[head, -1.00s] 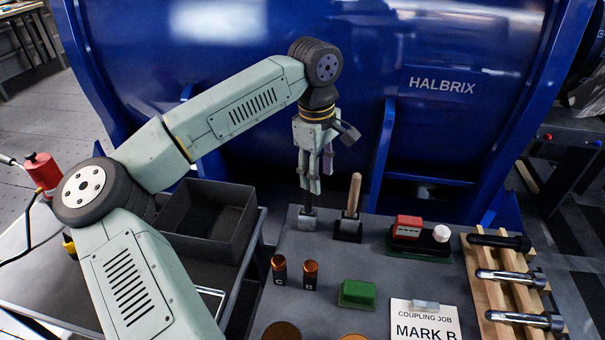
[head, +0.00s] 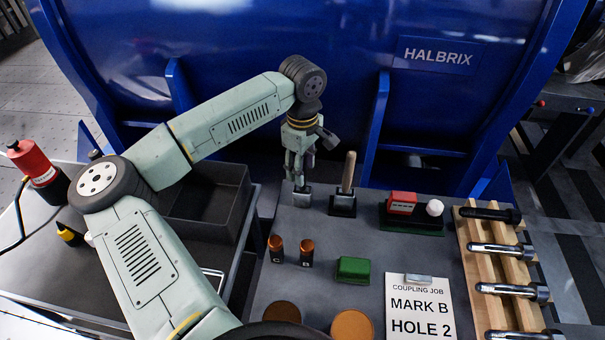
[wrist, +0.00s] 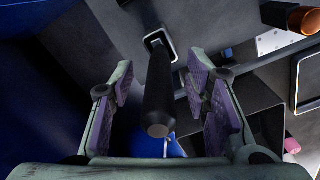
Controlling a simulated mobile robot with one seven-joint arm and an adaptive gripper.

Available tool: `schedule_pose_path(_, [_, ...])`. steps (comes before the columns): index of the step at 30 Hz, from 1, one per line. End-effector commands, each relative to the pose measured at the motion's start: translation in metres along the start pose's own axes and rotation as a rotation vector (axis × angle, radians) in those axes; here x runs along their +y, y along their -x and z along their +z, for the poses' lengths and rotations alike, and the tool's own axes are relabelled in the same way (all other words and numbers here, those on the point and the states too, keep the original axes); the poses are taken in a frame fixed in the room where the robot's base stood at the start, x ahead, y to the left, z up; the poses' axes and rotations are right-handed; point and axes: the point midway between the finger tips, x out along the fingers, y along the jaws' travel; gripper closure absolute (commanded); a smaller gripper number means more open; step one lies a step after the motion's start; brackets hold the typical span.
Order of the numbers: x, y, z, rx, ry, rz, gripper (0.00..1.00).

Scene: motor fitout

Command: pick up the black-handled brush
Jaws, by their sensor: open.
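The black-handled brush stands upright in a small grey holder (head: 302,197) at the back left of the bench. In the wrist view its black handle (wrist: 159,90) points up towards the camera, with its foot in the square holder (wrist: 158,42). My gripper (head: 299,172) is over that holder, pointing down. In the wrist view my gripper (wrist: 160,112) is open, with one purple-padded finger on each side of the handle and a gap on both sides. The brush's lower end is hidden in the holder. In the head view the fingers hide most of the handle.
A wooden-handled tool (head: 348,172) stands in a holder close on the right. Right of it are a red block (head: 402,203) and a rack of bolts (head: 508,250). Copper-topped cylinders (head: 276,249) and a green block (head: 352,269) lie nearer. The blue HALBRIX machine (head: 345,40) rises behind.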

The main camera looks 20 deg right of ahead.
Motion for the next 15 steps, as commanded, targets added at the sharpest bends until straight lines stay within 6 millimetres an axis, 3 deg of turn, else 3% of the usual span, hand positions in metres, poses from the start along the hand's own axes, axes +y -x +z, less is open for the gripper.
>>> schedule_pose_path(4, [0.0, -0.013, 0.0, 0.0, 0.0, -0.001, 0.57])
schedule_pose_path(11, [0.0, -0.015, 0.0, 0.002, 0.0, 0.001, 0.57])
schedule_pose_path(15, [0.0, -0.015, 0.0, 0.001, 0.0, 0.0, 0.66])
